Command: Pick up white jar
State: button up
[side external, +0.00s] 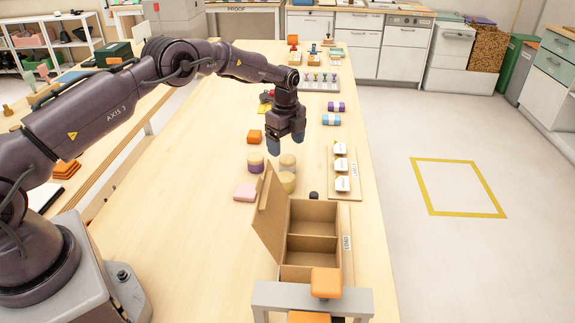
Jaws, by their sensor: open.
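A pale, whitish jar with a tan lid (287,164) stands on the wooden table, just below my gripper in the picture. My gripper (286,144) points downward, open, with nothing visible between its fingers. It appears to be above the table and apart from the jar; the exact height is hard to tell.
An open cardboard box (312,245) with a divider and raised flap stands in front of the jars. A board with several white items (341,166) lies to the right. The table's left middle is clear.

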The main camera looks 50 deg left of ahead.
aim_at(288, 158)
jog(key=shift+w+a+f, duration=0.1)
jog(key=shift+w+f, duration=0.1)
jog(key=shift+f, duration=1.4)
jog(key=shift+w+f, duration=0.15)
jog(key=shift+f, duration=1.45)
jog(key=c, duration=1)
jog(key=shift+r, duration=0.15)
